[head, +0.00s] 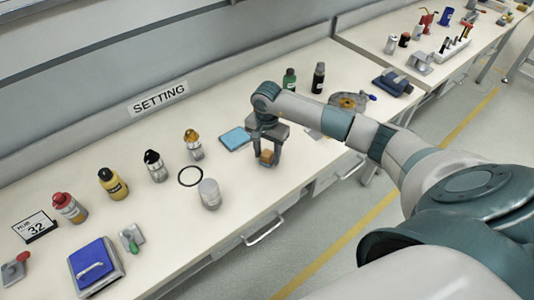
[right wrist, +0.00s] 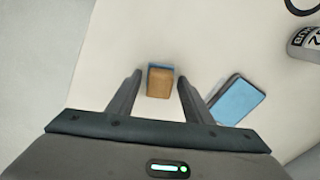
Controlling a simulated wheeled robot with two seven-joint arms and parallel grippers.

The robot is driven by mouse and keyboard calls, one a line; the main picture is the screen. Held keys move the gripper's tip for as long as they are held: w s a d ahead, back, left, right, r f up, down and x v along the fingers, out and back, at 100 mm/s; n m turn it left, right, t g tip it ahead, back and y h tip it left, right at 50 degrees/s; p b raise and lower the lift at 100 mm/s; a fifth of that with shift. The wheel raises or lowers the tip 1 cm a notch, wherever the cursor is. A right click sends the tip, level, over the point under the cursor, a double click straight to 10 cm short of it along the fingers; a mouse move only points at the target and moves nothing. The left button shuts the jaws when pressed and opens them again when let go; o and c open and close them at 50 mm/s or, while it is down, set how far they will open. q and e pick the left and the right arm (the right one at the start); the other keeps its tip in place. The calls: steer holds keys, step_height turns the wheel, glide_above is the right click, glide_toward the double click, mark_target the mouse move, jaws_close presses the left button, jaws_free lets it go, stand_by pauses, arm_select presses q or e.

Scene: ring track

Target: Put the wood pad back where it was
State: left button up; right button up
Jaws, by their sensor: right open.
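The wood pad, a small brown block (head: 267,156), stands on the white table in the head view. In the right wrist view the brown block (right wrist: 160,84) shows a blue strip along its far edge. My right gripper (head: 266,159) comes down over it from above. Its fingers are open, one on each side of the block, with gaps visible in the right wrist view (right wrist: 160,85). My left gripper is in neither view.
Several bottles line the back. A round tray (head: 348,101) sits beyond my forearm.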

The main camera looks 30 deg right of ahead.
mark_target(267, 153)
steer(key=shift+r, duration=0.1)
steer(key=shift+r, duration=0.15)
steer(key=shift+w+r, duration=0.1)
steer(key=shift+r, duration=0.15)
step_height(267, 153, up, 11)
steer(key=b, duration=0.4)
steer(key=shift+r, duration=0.15)
